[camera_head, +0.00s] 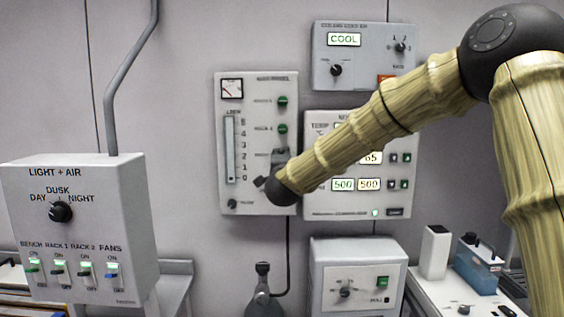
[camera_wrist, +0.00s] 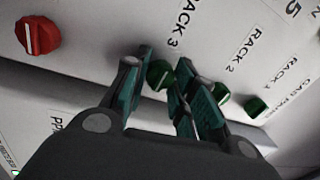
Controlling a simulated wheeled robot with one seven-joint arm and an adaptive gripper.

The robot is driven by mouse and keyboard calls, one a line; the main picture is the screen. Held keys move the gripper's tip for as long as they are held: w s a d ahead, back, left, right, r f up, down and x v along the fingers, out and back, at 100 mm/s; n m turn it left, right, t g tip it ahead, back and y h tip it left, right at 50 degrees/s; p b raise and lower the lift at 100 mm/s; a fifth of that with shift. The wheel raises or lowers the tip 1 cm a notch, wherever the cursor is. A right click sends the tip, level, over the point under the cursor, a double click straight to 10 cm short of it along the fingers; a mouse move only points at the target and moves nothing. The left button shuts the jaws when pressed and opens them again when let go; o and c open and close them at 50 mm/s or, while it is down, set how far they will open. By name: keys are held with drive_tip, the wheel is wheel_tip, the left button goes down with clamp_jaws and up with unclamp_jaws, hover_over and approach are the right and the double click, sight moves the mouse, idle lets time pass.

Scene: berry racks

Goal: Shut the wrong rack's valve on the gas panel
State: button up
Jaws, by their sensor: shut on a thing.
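The gas panel (camera_head: 256,200) is a pale box on the wall, with a dial, a flow tube and a column of knobs. The green Rack 1 knob (camera_head: 282,101) and Rack 2 knob (camera_head: 282,129) show at its right side; the wrist view also shows Rack 2 (camera_wrist: 219,94) and Rack 1 (camera_wrist: 257,107). My gripper (camera_wrist: 163,82) is shut around the green Rack 3 knob (camera_wrist: 159,75), which sits between its fingers. In the head view my gripper (camera_head: 278,164) and wrist cover the panel's lower right. A red knob (camera_wrist: 38,35) shows beyond, apart from my fingers.
A cooling box (camera_head: 362,80) hangs above right. A display panel (camera_head: 316,207) adjoins on the right, partly behind my arm. A light and air switch box (camera_head: 125,220) stands left, with bare wall between. A box with a green button (camera_head: 355,260) sits below.

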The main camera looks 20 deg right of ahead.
drive_tip(key=shift+f+n, duration=0.1)
drive_tip(key=shift+n, duration=0.2)
drive_tip(key=o, duration=1)
drive_tip(key=shift+o, duration=0.2)
drive_tip(key=v, duration=1.2)
drive_tip(key=shift+f, duration=0.1)
